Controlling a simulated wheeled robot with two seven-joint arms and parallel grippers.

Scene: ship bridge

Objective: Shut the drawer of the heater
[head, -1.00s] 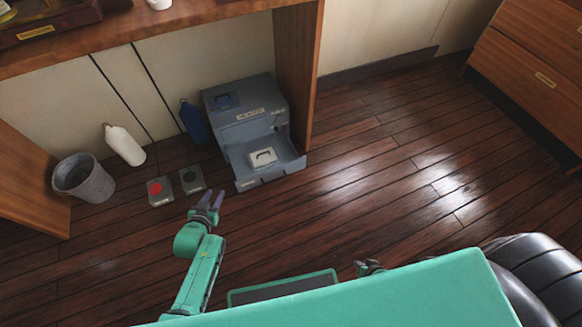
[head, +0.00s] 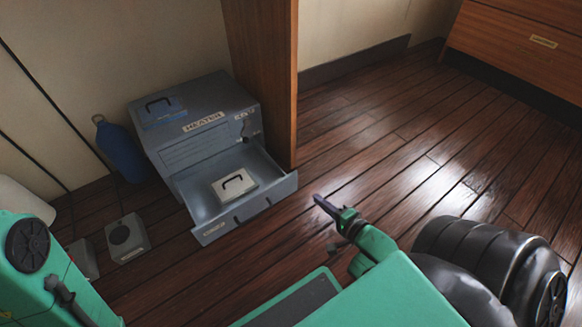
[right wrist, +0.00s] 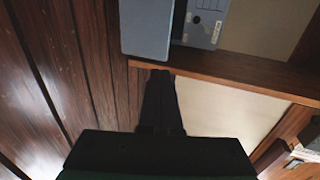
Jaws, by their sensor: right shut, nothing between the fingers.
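The grey heater (head: 205,105) stands on the floor against a wooden post. Its drawer (head: 215,228) is pulled out toward me, with a pale lidded box with a black handle (head: 234,186) inside. My right gripper (head: 322,207) is shut and empty, right of the drawer's front corner and apart from it in the picture. In the right wrist view my dark fingers (right wrist: 160,95) point toward the drawer (right wrist: 146,28), with part of the heater body (right wrist: 203,22) beside it. My left arm shows at the lower left, but its gripper is out of view.
A blue bottle (head: 120,150) stands left of the heater. A grey pad with a black disc (head: 126,238) lies on the floor left of the drawer. The wooden post (head: 262,80) borders the heater's right side. The wooden floor (head: 400,165) to the right is clear.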

